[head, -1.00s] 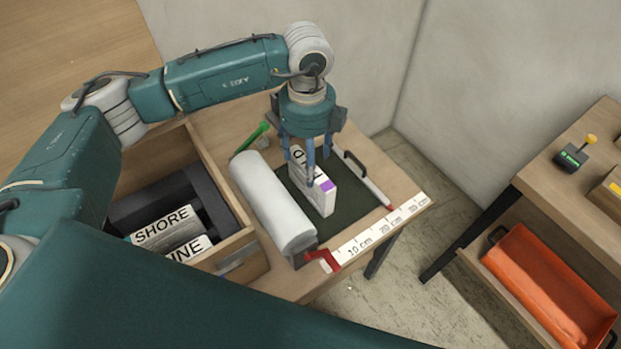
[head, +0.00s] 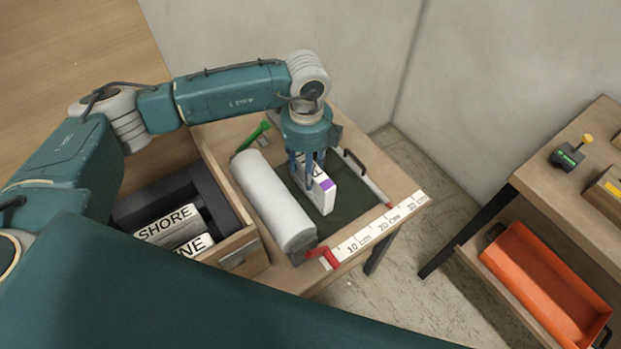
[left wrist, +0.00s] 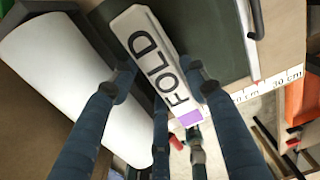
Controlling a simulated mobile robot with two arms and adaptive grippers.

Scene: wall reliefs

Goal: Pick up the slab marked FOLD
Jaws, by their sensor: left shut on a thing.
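My right gripper is not in view.
A white roller (head: 272,202) lies left of the slab, with a red-handled piece (head: 322,256) at its front end. A drawer (head: 245,240) holds slabs marked SHORE (head: 168,222) and one ending in NE (head: 196,245). A ruler (head: 380,231) edges the table. An orange tray (head: 545,290) is at right.

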